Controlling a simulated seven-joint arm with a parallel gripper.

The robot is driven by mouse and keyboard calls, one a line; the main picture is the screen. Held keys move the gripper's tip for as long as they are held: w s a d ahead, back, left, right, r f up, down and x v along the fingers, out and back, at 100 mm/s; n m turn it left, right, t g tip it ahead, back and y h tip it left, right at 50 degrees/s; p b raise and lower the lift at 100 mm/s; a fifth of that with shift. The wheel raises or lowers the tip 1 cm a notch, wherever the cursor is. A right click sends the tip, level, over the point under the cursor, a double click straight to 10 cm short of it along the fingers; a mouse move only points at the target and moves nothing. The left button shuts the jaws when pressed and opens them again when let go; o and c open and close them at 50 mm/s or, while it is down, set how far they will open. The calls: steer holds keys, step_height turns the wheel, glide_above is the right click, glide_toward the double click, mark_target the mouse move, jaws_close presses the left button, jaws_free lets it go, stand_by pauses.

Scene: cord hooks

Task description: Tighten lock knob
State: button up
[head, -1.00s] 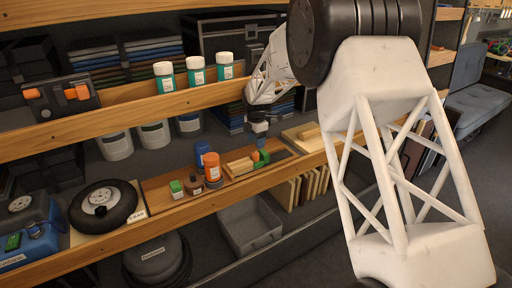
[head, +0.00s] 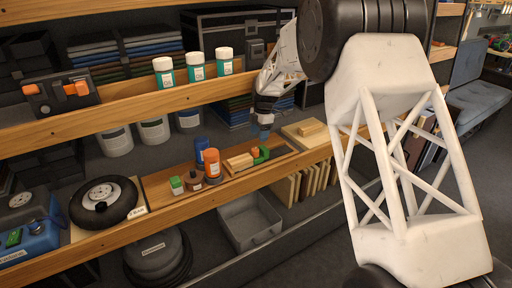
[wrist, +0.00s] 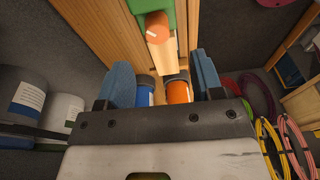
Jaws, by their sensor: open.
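A round orange-brown knob-like end (wrist: 157,27) shows in the wrist view, at the end of a pale wooden piece (wrist: 160,56) and against a green part (wrist: 152,5). I cannot tell for sure that this is the lock knob. In the head view the green part (head: 261,154) and wooden piece (head: 239,162) lie on the lower shelf's wooden tray. My gripper (head: 264,134) hangs just above the green part. In the wrist view its blue fingers (wrist: 163,78) are spread apart with nothing gripped. A blue bottle (wrist: 145,91) and an orange bottle (wrist: 178,88) show between and below them.
A small green-capped box (head: 177,186) and a brown bottle (head: 194,181) stand left of the orange bottle (head: 211,166). A wheel (head: 103,203) lies farther left. The upper shelf (head: 130,108) carries white-capped bottles (head: 195,67) and a black unit with orange knobs (head: 62,93).

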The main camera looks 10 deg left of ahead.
mark_target(256, 149)
steer(key=shift+w+d+g+y, duration=0.5)
steer(key=shift+w+g+y, duration=0.15)
steer(key=shift+g+y, duration=0.35)
steer(key=shift+f, duration=0.2)
steer(key=shift+x, duration=3.75)
steer(key=shift+c, duration=0.2)
